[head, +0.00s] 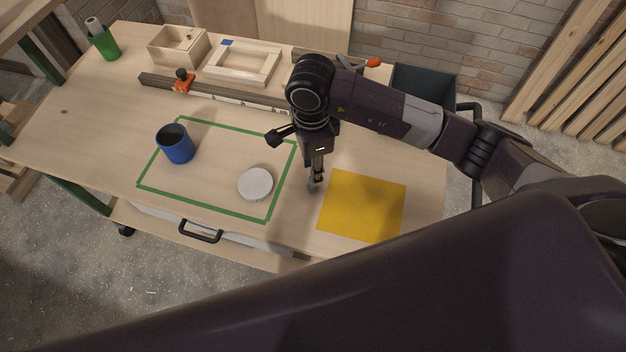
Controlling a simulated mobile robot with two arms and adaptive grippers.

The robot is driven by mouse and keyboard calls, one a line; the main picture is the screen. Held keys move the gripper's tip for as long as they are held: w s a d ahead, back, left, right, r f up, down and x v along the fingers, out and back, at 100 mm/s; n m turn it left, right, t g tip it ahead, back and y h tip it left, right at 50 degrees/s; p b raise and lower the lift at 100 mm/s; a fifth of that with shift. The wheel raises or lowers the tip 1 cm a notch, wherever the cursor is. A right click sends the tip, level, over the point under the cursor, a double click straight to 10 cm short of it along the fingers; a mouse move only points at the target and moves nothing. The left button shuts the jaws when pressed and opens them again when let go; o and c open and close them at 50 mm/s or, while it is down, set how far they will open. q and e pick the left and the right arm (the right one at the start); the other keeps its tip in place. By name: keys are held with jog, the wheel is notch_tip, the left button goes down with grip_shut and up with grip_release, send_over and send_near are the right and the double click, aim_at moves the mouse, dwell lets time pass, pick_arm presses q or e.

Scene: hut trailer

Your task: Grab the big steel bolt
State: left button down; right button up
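A small grey metal piece (313,187), which looks like the steel bolt, is on the wooden bench just left of the yellow square. Most of it is hidden by my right gripper (318,177). The gripper points down at it from above, its fingertips at or around its upper part. The fingers look close together, but I cannot tell whether they are closed on the bolt. My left gripper is not in view.
A green tape outline (215,211) holds a blue mug (176,145) and a round whitish disc (255,184). The yellow square (362,206) lies right of the gripper. Wooden trays (243,63), a long bar and an orange clamp (183,84) are behind.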

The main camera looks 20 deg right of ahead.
jog(key=shift+f+p, duration=0.45)
jog(key=shift+f, duration=0.45)
jog(key=f, duration=0.1)
jog(key=f+p, duration=0.1)
jog(key=f, duration=0.1)
jog(key=f+p, duration=0.1)
jog(key=shift+w+d+f, duration=0.1)
jog(key=shift+w+f, duration=0.1)
jog(key=shift+w, duration=0.1)
jog(key=shift+f, duration=0.15)
grip_shut()
